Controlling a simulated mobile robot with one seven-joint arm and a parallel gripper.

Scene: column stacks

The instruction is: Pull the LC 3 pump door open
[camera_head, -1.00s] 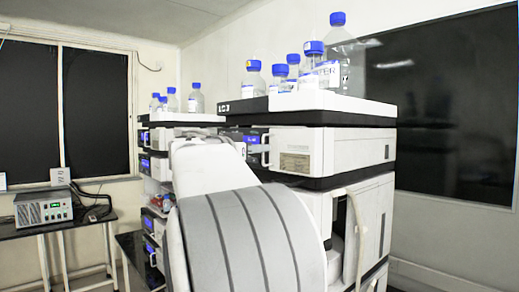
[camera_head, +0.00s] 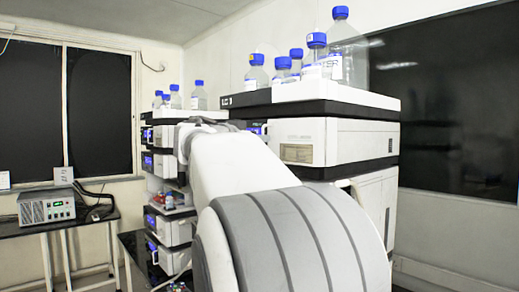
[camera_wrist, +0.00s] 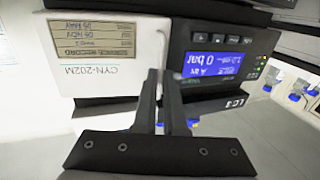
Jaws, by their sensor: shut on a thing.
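The LC 3 pump shows in the wrist view upside down, with its white door (camera_wrist: 108,55) bearing a service record label on the left. Its dark panel with a blue display (camera_wrist: 211,66) reading 0 bar is on the right. My gripper (camera_wrist: 161,84) is at the door's edge beside the display, its fingers close together and shut on the door handle, which they mostly hide. In the head view the pump's white front (camera_head: 297,141) shows below the LC 3 tray (camera_head: 300,99). My arm hides the gripper and handle there. I cannot tell whether the door stands ajar.
Blue-capped bottles (camera_head: 316,55) stand on top of the LC 3 stack. A second stack (camera_head: 163,165) stands behind to the left. A bench (camera_head: 50,230) with a grey power unit (camera_head: 46,206) is at far left. Floor between bench and stacks looks partly clear.

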